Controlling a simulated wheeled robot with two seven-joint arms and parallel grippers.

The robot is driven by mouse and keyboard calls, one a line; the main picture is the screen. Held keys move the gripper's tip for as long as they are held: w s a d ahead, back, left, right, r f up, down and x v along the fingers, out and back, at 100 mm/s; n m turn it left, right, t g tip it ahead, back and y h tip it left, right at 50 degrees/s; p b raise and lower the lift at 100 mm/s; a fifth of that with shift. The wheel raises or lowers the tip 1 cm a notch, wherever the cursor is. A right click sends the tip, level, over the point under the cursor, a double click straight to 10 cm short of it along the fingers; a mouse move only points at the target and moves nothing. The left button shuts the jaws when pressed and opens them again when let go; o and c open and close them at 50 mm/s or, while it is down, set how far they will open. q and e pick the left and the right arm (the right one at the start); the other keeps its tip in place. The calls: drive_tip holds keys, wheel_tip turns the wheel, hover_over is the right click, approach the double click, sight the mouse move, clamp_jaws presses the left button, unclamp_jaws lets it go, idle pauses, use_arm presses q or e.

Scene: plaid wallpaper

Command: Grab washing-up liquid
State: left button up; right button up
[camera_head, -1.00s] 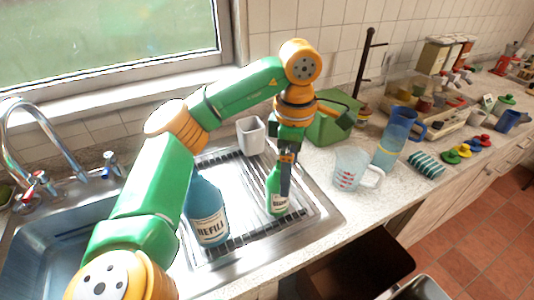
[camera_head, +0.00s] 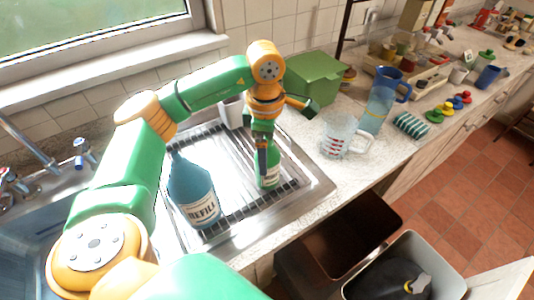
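A small green bottle (camera_head: 271,169) with a pale label stands upright on the ribbed draining board (camera_head: 228,216). It looks like the washing-up liquid. My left gripper (camera_head: 263,160) points down at its upper part. A dark finger covers part of the bottle's left side, and the other finger cannot be made out clearly. I cannot tell whether the fingers touch or hold the bottle. A larger blue bottle (camera_head: 190,184) labelled REFILL stands to the left. My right gripper is not in view.
A pale cup (camera_head: 231,113) stands behind my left forearm. A green box (camera_head: 316,82), a clear measuring jug (camera_head: 338,139) and a tall blue jug (camera_head: 378,104) stand on the counter to the right. An open bin (camera_head: 405,246) is at lower right.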

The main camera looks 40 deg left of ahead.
use_arm(q)
drive_tip(key=shift+d, duration=0.15)
drive_tip(key=c, duration=0.7)
clamp_jaws()
drive_tip(key=shift+r, duration=0.1)
